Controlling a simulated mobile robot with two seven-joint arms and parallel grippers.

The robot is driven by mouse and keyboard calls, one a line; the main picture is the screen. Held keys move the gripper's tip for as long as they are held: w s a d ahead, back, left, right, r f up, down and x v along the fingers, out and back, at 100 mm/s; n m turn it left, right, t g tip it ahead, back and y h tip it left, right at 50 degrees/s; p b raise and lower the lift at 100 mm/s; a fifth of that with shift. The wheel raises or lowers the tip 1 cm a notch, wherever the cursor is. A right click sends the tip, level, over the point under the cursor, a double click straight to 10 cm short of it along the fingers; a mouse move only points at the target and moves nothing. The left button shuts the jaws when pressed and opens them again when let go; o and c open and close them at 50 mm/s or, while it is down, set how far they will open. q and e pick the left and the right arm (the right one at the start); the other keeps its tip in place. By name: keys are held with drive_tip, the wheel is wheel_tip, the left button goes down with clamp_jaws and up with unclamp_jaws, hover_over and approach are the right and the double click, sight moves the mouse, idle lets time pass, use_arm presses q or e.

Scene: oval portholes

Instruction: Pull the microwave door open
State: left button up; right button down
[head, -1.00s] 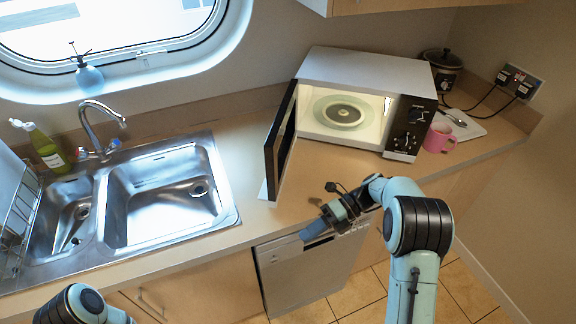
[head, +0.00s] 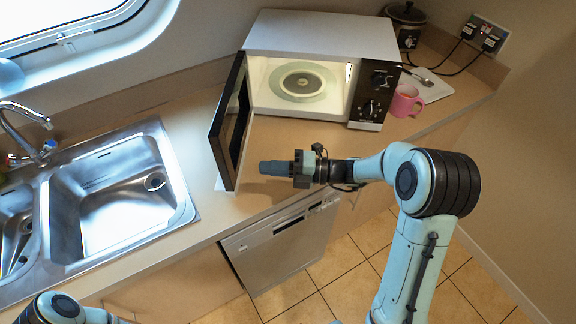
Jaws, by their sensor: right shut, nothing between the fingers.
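The microwave (head: 325,32) stands on the counter against the back wall, white on top with a dark control panel at its right. Its dark door (head: 229,125) stands wide open, swung out to the left and toward the front. The lit interior shows a round glass turntable (head: 298,83). My right gripper (head: 264,168) is shut and empty. It points left, in front of the microwave, with its fingertips to the right of the door's inner face and apart from it as far as I can tell. My left gripper is out of view; only part of my left arm shows at bottom left.
A pink mug (head: 405,101) and a white board with a spoon stand right of the microwave, with a slow cooker (head: 405,22) behind. A steel sink (head: 110,205) lies left of the door. A dishwasher (head: 280,250) is below the counter.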

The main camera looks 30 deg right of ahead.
sight(231, 165)
drive_tip(key=x, duration=0.6)
drive_tip(key=shift+w+a, duration=0.25)
drive_tip(key=shift+a, duration=0.05)
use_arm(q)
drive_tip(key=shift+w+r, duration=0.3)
use_arm(e)
drive_tip(key=w+a, duration=0.1)
drive_tip(key=a, duration=0.1)
drive_tip(key=w+a+m+t+h, duration=0.1)
drive_tip(key=a, duration=0.1)
drive_tip(key=w+a+t, duration=0.1)
drive_tip(key=w+a, duration=0.1)
drive_tip(key=shift+a+r+m+p, duration=0.1)
drive_tip(key=shift+a+m+p, duration=0.2)
drive_tip(key=shift+a, duration=0.1)
drive_tip(key=shift+w+a, duration=0.2)
drive_tip(key=shift+w, duration=0.15)
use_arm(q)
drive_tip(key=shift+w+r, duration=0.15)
use_arm(e)
drive_tip(key=shift+s, duration=0.25)
